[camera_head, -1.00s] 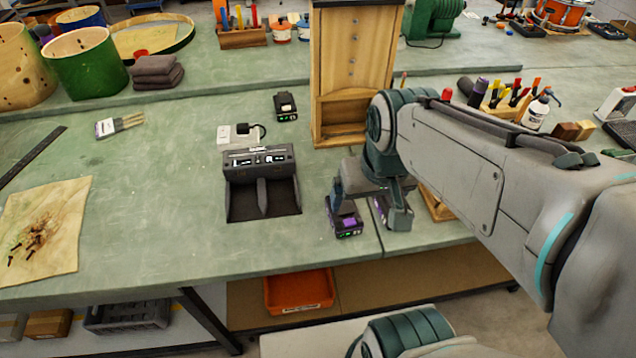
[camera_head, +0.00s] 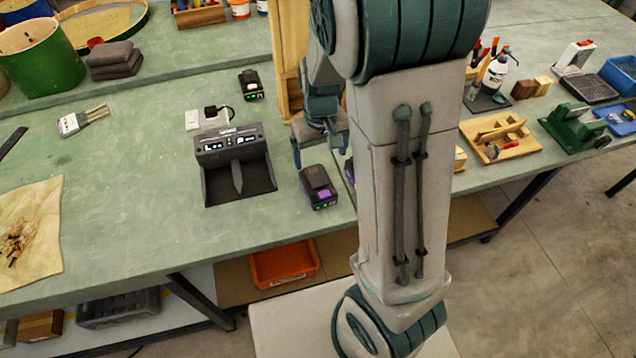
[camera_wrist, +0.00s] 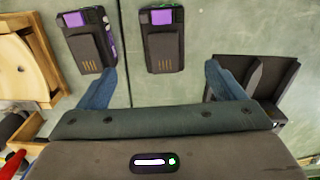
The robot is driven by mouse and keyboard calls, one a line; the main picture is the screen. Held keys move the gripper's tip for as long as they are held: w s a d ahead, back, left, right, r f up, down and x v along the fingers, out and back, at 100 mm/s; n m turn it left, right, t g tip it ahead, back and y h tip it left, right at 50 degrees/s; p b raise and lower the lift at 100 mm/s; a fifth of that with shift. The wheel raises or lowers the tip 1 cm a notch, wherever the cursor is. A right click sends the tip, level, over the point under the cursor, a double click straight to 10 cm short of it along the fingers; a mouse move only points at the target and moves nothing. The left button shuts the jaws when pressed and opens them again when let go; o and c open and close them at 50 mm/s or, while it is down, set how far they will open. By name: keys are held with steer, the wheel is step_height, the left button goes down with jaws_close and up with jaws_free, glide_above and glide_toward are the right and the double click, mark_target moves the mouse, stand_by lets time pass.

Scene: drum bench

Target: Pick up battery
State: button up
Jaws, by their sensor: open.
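A dark battery with a purple patch and green lights (camera_head: 318,187) lies on the green bench, right of the charger. It also shows in the wrist view (camera_wrist: 163,38). A second, similar battery (camera_wrist: 88,40) lies beside it; in the head view my arm mostly hides it. A third dark battery (camera_head: 250,85) stands farther back. My gripper (camera_head: 318,148) is open and empty, just behind the first battery. In the wrist view the fingers (camera_wrist: 161,78) are spread, with the first battery ahead of the gap between them, apart from both.
The dark two-bay charger (camera_head: 238,192) stands left of the battery and close to one finger in the wrist view (camera_wrist: 262,75). A wooden cabinet (camera_head: 288,50) stands behind my gripper. A wooden tray (camera_head: 500,138) is at right.

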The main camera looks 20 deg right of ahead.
mark_target(318, 179)
step_height(318, 179, down, 6)
steer(key=shift+r, duration=0.1)
steer(key=shift+w+a+f+p, duration=0.1)
steer(key=shift+a+f+p, duration=0.1)
steer(key=shift+f, duration=1.15)
steer(key=shift+w+a+f+p, duration=0.1)
steer(key=shift+f+p, duration=0.1)
steer(key=shift+f, duration=1.1)
steer(key=c, duration=1.4)
